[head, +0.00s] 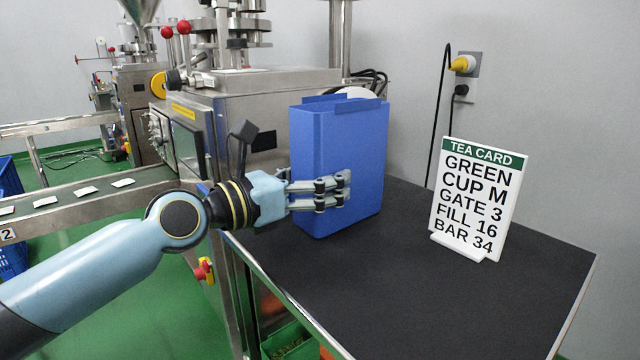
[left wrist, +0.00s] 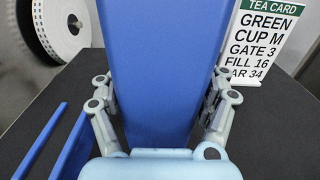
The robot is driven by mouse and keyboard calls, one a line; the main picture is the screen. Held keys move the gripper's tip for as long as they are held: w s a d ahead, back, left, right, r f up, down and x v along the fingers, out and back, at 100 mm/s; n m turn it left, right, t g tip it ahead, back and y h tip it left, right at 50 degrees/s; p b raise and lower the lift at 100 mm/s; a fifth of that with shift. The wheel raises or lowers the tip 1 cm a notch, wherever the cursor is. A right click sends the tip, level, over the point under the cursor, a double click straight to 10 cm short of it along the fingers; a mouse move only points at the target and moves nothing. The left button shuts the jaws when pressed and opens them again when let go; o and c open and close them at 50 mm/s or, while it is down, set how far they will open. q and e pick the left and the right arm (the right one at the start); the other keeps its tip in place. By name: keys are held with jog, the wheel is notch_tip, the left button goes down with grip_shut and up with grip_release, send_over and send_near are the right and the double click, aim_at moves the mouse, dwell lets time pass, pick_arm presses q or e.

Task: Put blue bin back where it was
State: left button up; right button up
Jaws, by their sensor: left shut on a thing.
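The blue bin (head: 335,150) stands upright at the left part of the dark table, near the machine. My left gripper (head: 340,190) reaches in from the left and is shut on the bin, low on its side. In the left wrist view the blue bin (left wrist: 160,75) fills the middle, with the fingers of my left gripper (left wrist: 160,105) on both sides of it. I cannot tell whether the bin's base touches the table. My right gripper is not in view.
A white tea card (head: 470,200) stands on the dark table (head: 430,290), right of the bin. A white reel (left wrist: 62,25) and blue strips (left wrist: 50,145) show in the left wrist view. The steel machine (head: 250,100) is close behind. The table's front is clear.

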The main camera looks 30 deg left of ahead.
pick_arm(q)
jog(key=shift+f, duration=0.15)
jog(key=o, duration=1.8)
jog(key=shift+c, duration=0.2)
jog(key=shift+s+a+r, duration=0.1)
jog(key=shift+s+r, duration=0.1)
jog(key=shift+s, duration=0.05)
jog(key=p+v, duration=0.1)
jog(key=v, duration=1)
jog(key=shift+s+a, duration=0.1)
jog(key=shift+s, duration=0.15)
